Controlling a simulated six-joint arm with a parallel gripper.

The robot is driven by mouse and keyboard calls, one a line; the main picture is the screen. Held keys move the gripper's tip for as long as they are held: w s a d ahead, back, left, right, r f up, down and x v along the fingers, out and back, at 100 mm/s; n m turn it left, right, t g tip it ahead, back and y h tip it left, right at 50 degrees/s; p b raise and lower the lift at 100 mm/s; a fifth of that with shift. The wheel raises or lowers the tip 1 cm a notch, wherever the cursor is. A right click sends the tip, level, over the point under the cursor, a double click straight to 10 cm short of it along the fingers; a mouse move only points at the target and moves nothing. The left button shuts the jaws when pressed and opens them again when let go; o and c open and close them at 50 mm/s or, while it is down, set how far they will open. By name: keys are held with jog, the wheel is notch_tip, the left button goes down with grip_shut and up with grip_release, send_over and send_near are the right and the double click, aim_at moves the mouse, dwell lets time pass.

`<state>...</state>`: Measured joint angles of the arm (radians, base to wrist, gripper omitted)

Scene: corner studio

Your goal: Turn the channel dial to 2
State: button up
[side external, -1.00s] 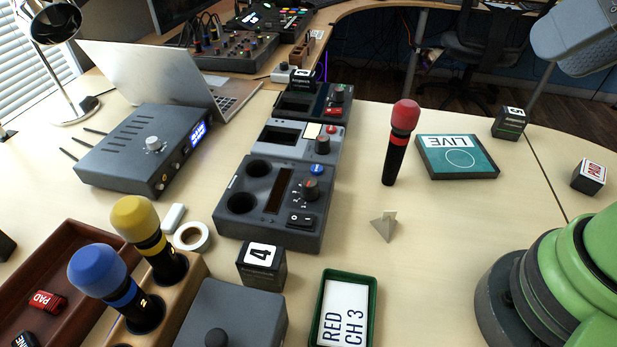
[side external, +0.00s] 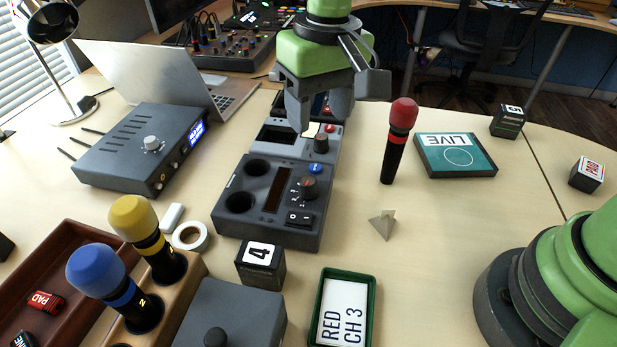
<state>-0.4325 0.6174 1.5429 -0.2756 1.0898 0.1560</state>
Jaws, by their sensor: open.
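The channel dial is a dark knob with a red mark (side external: 308,187), ringed by small white numbers, on the front grey panel (side external: 228,215). Its exact setting is too small to read. My gripper (side external: 320,118) is open, its fingers pointing down above the middle panel (side external: 290,148), behind the dial and apart from it. A dark knob-like piece (side external: 321,144) shows just below the fingers. I cannot tell whether it is fixed to the panel. My gripper hides much of the far panel.
A red microphone (side external: 397,140) stands right of the panels, near a teal LIVE sign (side external: 457,155). A block marked 4 (side external: 261,262) sits in front. A blue button (side external: 315,168) and a rocker switch (side external: 298,218) flank the dial. A laptop (side external: 150,75) is at left.

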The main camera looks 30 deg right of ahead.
aim_at(308, 180)
jog(key=f, duration=0.1)
jog(key=a+f, duration=0.1)
jog(key=f, duration=0.1)
jog(key=shift+w+a+f, duration=0.2)
jog(key=shift+w, duration=0.05)
notch_tip(308, 180, down, 9)
jog(key=shift+f, duration=0.2)
jog(key=c, duration=0.9)
